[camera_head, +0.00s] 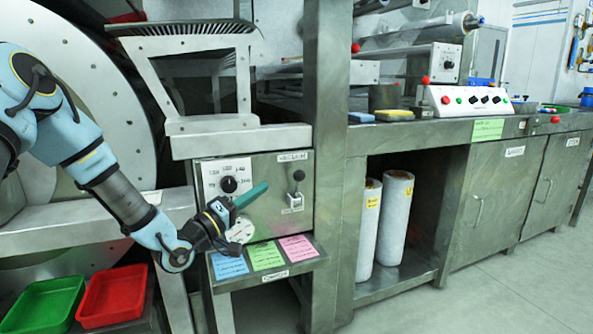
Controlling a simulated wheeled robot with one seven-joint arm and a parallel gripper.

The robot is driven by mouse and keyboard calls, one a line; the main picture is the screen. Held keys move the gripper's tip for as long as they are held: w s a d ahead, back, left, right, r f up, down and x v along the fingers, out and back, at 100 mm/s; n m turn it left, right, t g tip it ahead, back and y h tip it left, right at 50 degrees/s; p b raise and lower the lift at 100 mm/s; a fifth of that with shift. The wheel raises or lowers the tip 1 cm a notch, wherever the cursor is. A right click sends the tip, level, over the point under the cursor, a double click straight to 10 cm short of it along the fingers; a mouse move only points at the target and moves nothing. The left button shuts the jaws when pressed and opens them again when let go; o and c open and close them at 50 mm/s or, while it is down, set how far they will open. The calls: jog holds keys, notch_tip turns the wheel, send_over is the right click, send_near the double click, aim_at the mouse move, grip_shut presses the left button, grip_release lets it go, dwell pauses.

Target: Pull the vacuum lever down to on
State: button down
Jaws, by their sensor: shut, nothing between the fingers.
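The vacuum lever (298,176) is on the right part of the steel control panel (268,215). Its black ball knob stands up above a small light base plate. A label reading roughly "VACUUM" (292,156) is above it, and a small label below is too small to read surely. My gripper (262,189) has teal fingers that are shut and empty. The fingers point up and to the right, in front of the panel. Their tips are left of the lever knob and a little lower, with a gap between them in the picture.
A black dial (229,184) on a white scale plate is left of the fingers. Below the panel, a shelf (293,267) holds blue, green and pink cards. A steel post (331,150) stands close right of the lever. Green (44,304) and red (111,295) trays lie lower left.

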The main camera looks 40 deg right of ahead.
aim_at(295, 176)
jog(key=shift+d, duration=0.15)
jog(key=x, duration=0.9)
jog(key=shift+d+r+b, duration=0.2)
jog(key=shift+d+b, duration=0.15)
jog(key=shift+b, duration=0.05)
jog(key=shift+s+a+f+m+g+h+b, duration=0.15)
jog(key=shift+s+m+b, duration=0.15)
jog(key=shift+m+b, duration=0.2)
jog(key=shift+s+a+f+m+g+h+b, duration=0.15)
jog(key=shift+s+m+b, duration=0.1)
jog(key=shift+m+b, duration=0.25)
jog(key=m+b, duration=0.1)
jog(key=s+m+g+b, duration=0.1)
jog(key=shift+s+a+f+h+b, duration=0.2)
jog(key=shift+f+h+b, duration=0.1)
jog(key=shift+f+h, duration=0.1)
jog(key=s+a+f+m+g+y+b, duration=0.2)
jog(key=s+f+m+g+b, duration=0.3)
jog(key=m+g+b, duration=0.6)
jog(key=shift+f+m+b, duration=0.4)
jog(key=shift+m+b, duration=0.5)
jog(key=shift+m, duration=2.7)
